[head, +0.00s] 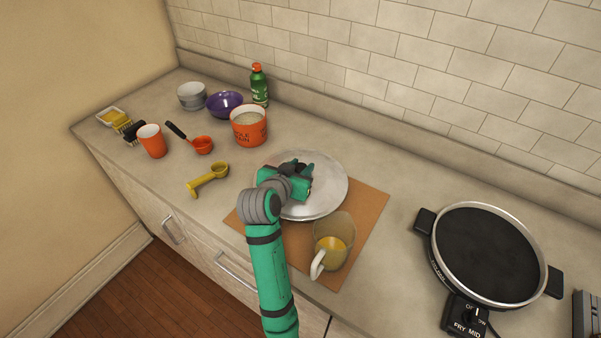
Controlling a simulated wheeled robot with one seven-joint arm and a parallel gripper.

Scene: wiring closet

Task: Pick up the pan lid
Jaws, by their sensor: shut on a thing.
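The pan lid (326,184) is a round, pale silver disc over the brown mat (371,213) at the middle of the counter. My gripper (306,170) is over the middle of the lid and shut on it. The fingertips and the lid's knob are mostly hidden by my gripper and wrist. I cannot tell whether the lid rests on the mat or is a little above it.
A glass mug (335,243) with yellow liquid stands close in front of the lid. An electric skillet (487,255) is at right. A yellow scoop (209,179), an orange canister (249,127), a purple bowl (224,104) and a green bottle (259,86) stand left.

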